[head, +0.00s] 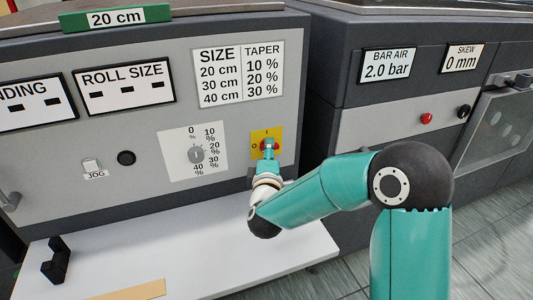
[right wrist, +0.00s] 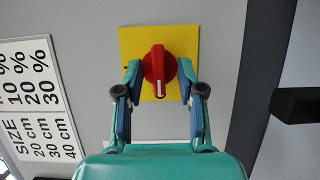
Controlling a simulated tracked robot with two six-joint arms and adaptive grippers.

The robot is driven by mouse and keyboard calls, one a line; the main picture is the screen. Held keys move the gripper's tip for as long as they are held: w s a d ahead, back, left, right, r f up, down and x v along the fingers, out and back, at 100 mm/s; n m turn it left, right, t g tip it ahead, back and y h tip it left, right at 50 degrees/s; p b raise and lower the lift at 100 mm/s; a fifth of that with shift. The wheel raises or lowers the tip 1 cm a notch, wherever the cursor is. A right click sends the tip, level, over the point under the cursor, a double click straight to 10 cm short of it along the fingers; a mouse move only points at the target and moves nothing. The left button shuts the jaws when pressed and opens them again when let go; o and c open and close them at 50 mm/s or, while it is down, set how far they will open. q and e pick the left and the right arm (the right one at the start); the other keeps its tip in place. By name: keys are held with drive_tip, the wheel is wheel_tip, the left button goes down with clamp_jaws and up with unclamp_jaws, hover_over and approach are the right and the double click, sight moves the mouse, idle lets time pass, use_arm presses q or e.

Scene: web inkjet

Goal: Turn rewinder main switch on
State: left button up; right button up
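The rewinder main switch is a red rotary knob (right wrist: 159,68) on a yellow plate (right wrist: 130,42). In the head view the yellow plate (head: 257,136) is at the lower right of the grey panel, with an I at the top and an O at the left. The knob's white mark points down in the right wrist view, which is the O side of the panel. My right gripper (right wrist: 160,73) is open around the knob, one fingertip on each side. Contact with it cannot be told. In the head view my right gripper (head: 269,150) partly covers the knob. My left gripper is not in view.
A taper dial (head: 196,154), a JOG switch (head: 91,164) and a black button (head: 126,158) are left of the switch. A white table (head: 200,255) projects below the panel, with a black bracket (head: 56,262) on it. Another dark machine (head: 390,105) stands at the right.

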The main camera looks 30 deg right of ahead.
clamp_jaws()
drive_tip(key=shift+a, duration=0.1)
